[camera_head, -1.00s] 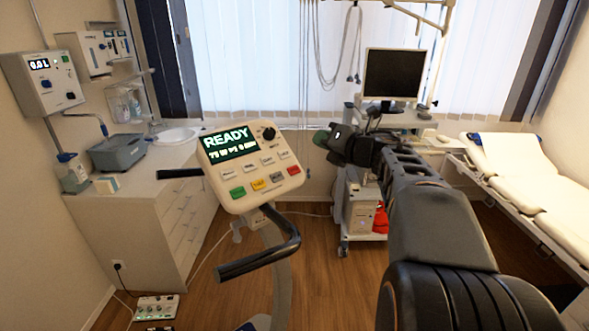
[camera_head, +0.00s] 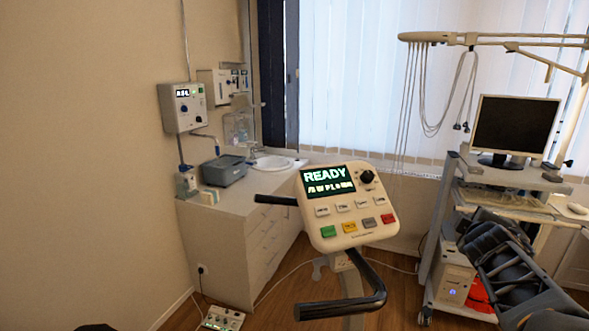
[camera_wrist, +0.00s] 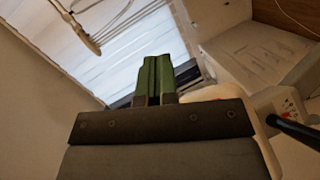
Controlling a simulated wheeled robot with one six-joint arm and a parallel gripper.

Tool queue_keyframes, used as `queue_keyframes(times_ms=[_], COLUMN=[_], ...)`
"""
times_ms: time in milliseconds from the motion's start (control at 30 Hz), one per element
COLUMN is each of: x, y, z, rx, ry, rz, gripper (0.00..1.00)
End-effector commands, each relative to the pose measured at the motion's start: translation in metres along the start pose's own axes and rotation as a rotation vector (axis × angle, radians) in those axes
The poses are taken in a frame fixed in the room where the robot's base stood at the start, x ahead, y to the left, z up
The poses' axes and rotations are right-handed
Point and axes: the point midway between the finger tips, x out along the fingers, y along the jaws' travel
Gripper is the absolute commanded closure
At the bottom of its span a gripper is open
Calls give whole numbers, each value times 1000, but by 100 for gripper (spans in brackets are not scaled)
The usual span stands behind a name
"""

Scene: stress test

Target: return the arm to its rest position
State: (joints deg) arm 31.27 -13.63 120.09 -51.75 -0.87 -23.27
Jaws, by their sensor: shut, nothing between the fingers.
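My arm (camera_head: 505,275) is folded at the lower right of the head view, in front of the cart; my fingertips cannot be made out there. In the wrist view my gripper (camera_wrist: 154,76) shows its green fingers side by side, shut with nothing between them. The fingers appear apart from everything around them. Behind them are the bright window blinds (camera_wrist: 100,40) and the edge of the cream console (camera_wrist: 290,100).
The exercise bike console (camera_head: 345,208) reads READY, with a black handlebar (camera_head: 345,308) below. A cart (camera_head: 440,255) carrying a monitor (camera_head: 513,124) stands behind my arm. A counter (camera_head: 225,225) with a grey box (camera_head: 223,170) lines the left wall.

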Motion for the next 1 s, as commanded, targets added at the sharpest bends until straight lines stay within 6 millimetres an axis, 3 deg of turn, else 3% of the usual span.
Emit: queue_keyframes(times_ms=[100,200,300,433,500,600,1000], x=[-32,-73,-114,-163,-183,-198,-206], y=[-67,-131,-182,-227,-243,-250,-248], z=[12,8,-6,-26,-39,-52,-63], rx=[391,659,819,911,915,893,858], ry=[-219,-387,-505,-576,-559,-494,-437], rz=[-185,-376,-553,-744,-820,-856,-870], gripper=[100,100,100,100,100,100,100])
